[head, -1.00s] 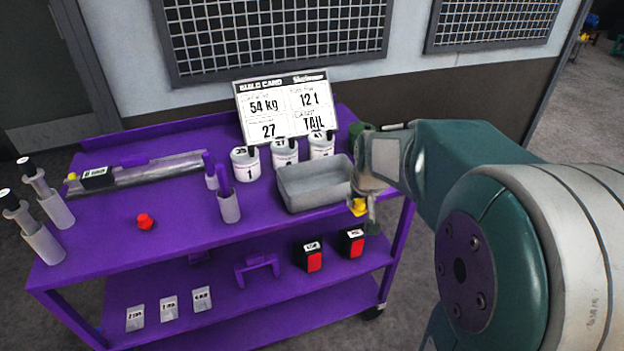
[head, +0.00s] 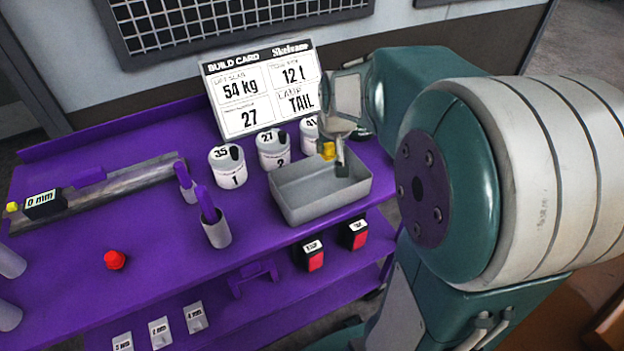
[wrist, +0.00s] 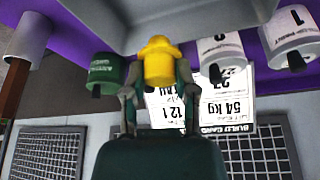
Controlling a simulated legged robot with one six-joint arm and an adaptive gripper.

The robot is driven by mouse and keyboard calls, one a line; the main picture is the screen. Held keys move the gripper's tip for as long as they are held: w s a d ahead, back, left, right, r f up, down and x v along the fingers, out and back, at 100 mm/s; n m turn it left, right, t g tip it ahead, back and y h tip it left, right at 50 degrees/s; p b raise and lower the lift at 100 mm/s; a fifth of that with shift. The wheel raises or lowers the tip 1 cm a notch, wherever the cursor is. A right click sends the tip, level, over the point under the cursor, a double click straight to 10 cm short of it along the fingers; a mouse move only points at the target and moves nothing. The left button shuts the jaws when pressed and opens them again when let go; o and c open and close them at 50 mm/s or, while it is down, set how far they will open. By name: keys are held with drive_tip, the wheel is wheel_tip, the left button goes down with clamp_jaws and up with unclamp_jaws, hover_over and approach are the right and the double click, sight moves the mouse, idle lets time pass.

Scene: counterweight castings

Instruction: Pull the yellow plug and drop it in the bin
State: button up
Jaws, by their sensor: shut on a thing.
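My gripper (head: 341,159) is shut on the yellow plug (head: 328,150). It holds the plug above the right part of the grey bin (head: 310,210), near its back edge. The bin is an open tray standing on the purple cart, and the part of its floor in view is bare. In the wrist view the yellow plug (wrist: 158,62) sits between my two fingers (wrist: 160,100), and the bin's grey underside or wall (wrist: 170,20) fills the top of the picture.
White canisters (head: 227,167) stand behind the bin, below the build card (head: 262,88). A purple-handled tool in a holder (head: 214,225) stands left of the bin. A red plug (head: 115,260) sits on the purple top (head: 130,215). Red-and-black blocks (head: 313,257) sit on the lower shelf.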

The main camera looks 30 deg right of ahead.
drive_tip(key=shift+s+f, duration=0.1)
drive_tip(key=shift+f, duration=2.85)
drive_tip(key=o, duration=1)
drive_tip(key=shift+r, duration=0.1)
drive_tip(key=v, duration=1.1)
drive_tip(key=shift+s+r, duration=0.2)
drive_tip(key=shift+r, duration=0.1)
drive_tip(key=shift+a, duration=0.15)
